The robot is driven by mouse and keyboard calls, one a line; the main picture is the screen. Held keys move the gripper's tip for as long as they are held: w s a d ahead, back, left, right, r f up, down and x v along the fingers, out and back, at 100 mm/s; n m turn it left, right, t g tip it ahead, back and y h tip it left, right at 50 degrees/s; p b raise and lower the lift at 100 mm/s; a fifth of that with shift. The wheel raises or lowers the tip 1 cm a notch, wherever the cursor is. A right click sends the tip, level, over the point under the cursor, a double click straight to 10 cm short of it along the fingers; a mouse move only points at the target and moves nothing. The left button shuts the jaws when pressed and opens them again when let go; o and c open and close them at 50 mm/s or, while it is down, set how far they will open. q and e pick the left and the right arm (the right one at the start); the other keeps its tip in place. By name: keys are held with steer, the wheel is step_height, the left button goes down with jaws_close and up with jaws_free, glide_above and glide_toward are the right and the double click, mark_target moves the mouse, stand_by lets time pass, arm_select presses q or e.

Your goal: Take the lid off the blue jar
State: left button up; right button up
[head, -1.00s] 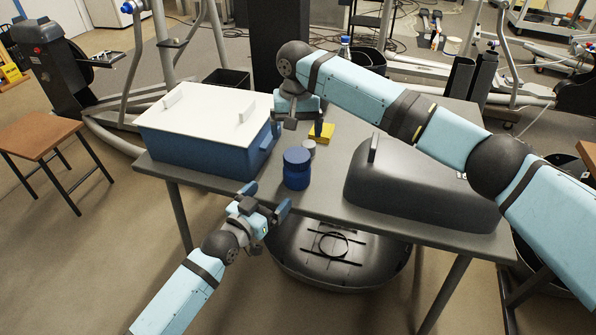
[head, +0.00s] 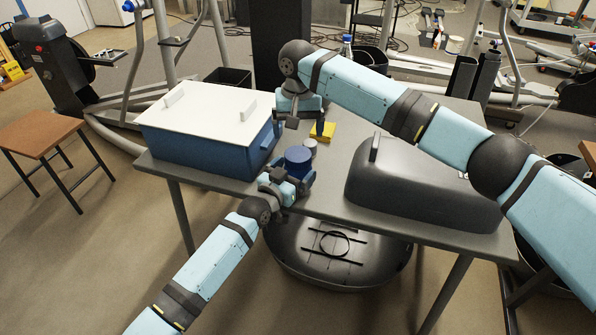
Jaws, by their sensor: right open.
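The blue jar (head: 298,170) stands on the grey table near its front edge, with its round blue lid (head: 298,154) on top. My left gripper (head: 288,184) is at the jar's lower body from the front left, its fingers on either side of it. The gripper hides part of the jar, and I cannot tell whether the fingers press on it. My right gripper (head: 306,126) is open and empty, pointing down behind the jar, beside a yellow block.
A blue bin with a white lid (head: 205,112) stands on the table to the left. A dark grey shell (head: 420,185) lies to the right. A small grey jar (head: 310,146) and the yellow block (head: 326,131) sit just behind the blue jar.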

mark_target(296, 153)
arm_select(q)
steer(key=c, duration=1.4)
steer(key=shift+c, duration=0.7)
arm_select(e)
steer(key=shift+m, duration=0.3)
steer(key=m, duration=0.4)
steer(key=shift+a, duration=0.15)
steer(key=m, duration=0.4)
steer(key=shift+w+f, duration=0.1)
steer(key=shift+w, duration=0.05)
steer(key=shift+m, duration=0.3)
steer(key=shift+f, duration=3.9)
